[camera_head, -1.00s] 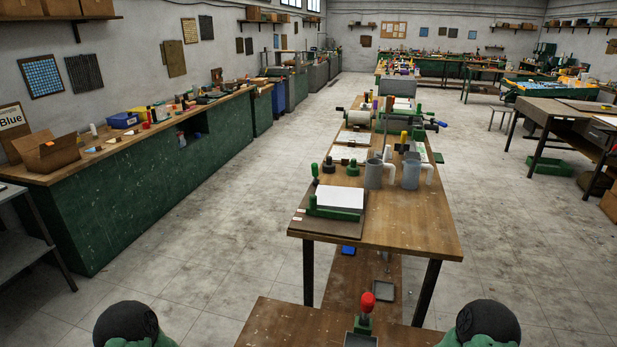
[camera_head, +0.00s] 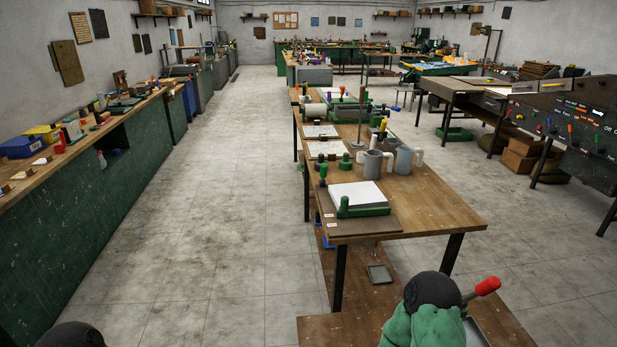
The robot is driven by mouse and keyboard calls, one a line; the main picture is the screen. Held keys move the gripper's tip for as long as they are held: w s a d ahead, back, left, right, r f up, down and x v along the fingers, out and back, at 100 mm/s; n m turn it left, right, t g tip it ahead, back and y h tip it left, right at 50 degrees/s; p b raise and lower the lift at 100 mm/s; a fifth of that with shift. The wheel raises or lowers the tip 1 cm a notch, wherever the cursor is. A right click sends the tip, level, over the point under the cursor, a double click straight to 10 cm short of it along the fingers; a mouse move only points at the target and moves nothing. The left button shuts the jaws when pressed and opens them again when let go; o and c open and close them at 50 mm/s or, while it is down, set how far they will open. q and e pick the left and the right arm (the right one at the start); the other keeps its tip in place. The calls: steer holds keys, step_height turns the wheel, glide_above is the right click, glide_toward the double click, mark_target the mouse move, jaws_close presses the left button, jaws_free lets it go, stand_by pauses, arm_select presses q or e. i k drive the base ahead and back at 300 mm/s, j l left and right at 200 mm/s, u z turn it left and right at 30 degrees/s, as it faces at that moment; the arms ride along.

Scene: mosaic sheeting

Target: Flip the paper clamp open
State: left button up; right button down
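A white paper stack (camera_head: 357,195) lies on a dark board (camera_head: 392,224) at the near end of the long wooden table. I cannot tell how far the clamp is open. Closer to me, a red-handled lever (camera_head: 487,286) leans right above a low wooden bench, partly hidden behind my green and black arm part. Neither gripper is in view; only rounded parts of my arms show at the bottom edge.
Two grey mugs (camera_head: 373,164) stand just behind the paper. The long table (camera_head: 438,198) holds several more tools further back. The low bench (camera_head: 345,328) is close in front. A green-sided counter (camera_head: 85,215) runs along the left. The floor (camera_head: 220,240) between is clear.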

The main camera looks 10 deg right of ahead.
mark_target(324, 167)
steer(key=i+j+z, duration=0.15)
steer(key=i+j, duration=0.2)
steer(key=i+j+z, duration=0.1)
steer(key=i+j, duration=0.25)
steer(key=j, duration=0.2)
steer(key=i+j+z, duration=0.15)
steer(key=i+j, duration=0.2)
steer(key=j, duration=0.1)
